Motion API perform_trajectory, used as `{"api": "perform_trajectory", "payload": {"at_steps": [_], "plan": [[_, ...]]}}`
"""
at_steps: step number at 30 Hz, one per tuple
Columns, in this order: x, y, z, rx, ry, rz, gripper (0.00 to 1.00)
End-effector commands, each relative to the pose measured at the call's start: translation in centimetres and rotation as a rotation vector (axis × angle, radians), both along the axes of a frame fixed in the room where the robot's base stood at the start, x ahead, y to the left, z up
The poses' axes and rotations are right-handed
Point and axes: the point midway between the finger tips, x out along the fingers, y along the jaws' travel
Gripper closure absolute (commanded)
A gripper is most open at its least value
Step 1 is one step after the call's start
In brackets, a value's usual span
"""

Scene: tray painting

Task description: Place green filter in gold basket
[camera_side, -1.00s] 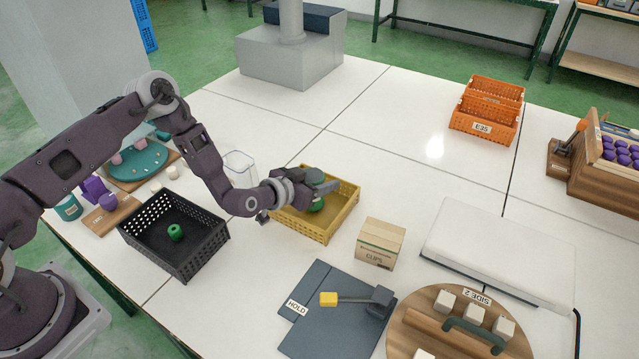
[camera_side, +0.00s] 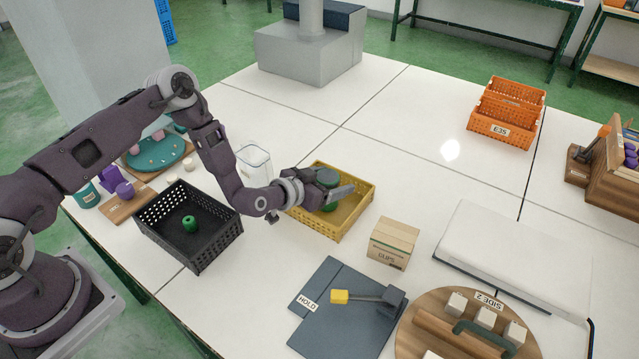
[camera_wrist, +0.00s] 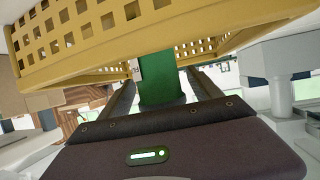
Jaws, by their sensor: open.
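The gold basket (camera_side: 363,212) stands near the middle of the table in the side view. Its perforated yellow wall (camera_wrist: 95,35) fills the top of the wrist view. A green cylindrical piece, the green filter (camera_side: 329,206), is in the basket at my gripper (camera_side: 340,193), partly hidden by it. In the wrist view the green filter (camera_wrist: 160,91) shows between my two fingers, which are open on either side of it. Whether it rests fully on the basket floor is hard to see.
A black basket (camera_side: 222,243) to the left holds another small green piece (camera_side: 190,223). A clear container (camera_side: 254,165) stands behind, and a cardboard box (camera_side: 392,243) in front on the right. A dark mat (camera_side: 335,330) lies at the front. The table behind is open.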

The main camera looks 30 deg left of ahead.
Motion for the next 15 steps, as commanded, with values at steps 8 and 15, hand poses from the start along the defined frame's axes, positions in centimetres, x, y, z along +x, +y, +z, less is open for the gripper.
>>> {"api": "perform_trajectory", "payload": {"at_steps": [8, 15], "plan": [[-6.1, 1.2, 2.4, 0.001, 0.005, -0.001, 0.27], [-9.3, 1.8, 3.9, 0.0, 0.001, -0.001, 0.27]]}}
